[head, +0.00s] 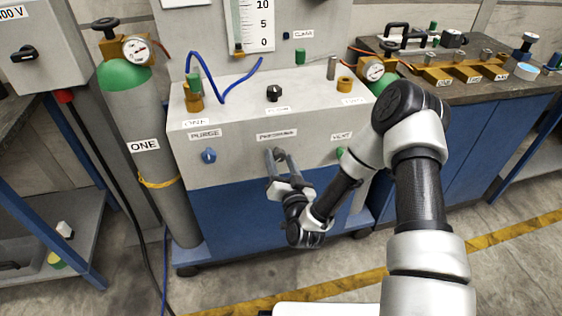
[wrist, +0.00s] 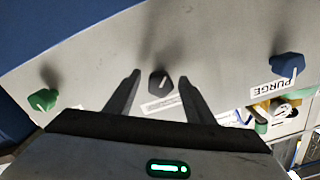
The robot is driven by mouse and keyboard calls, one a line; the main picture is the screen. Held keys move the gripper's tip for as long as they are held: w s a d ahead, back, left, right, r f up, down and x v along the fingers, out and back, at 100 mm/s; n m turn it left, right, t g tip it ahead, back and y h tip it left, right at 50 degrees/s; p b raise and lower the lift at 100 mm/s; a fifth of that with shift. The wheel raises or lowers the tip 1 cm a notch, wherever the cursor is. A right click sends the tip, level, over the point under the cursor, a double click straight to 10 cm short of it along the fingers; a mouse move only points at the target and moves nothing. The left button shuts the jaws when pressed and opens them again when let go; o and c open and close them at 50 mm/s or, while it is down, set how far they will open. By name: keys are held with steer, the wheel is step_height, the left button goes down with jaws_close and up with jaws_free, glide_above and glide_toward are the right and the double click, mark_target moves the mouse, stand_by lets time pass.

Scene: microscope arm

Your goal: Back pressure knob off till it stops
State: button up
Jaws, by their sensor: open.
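The pressure knob (wrist: 160,83) is a dark grey knob with a pale pointer line, on the sloped front panel of the grey cabinet. In the head view it sits at the middle of the panel (head: 281,153), partly hidden by my gripper, under a label that seems to read PRESSURE. My gripper (head: 279,160) is open in front of it. In the wrist view, the two fingers stand one on each side of the knob, with a visible gap on both sides. I cannot tell how deep the fingertips reach around it.
A blue purge knob (head: 208,155) is left of it and a green vent knob (head: 341,153) right, close to my forearm. On the cabinet top are a black knob (head: 274,92), brass fittings and a blue hose (head: 220,80). A grey gas cylinder (head: 150,130) stands left.

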steer(key=shift+s, duration=0.15)
steer(key=v, duration=1.7)
steer(key=shift+r, duration=0.1)
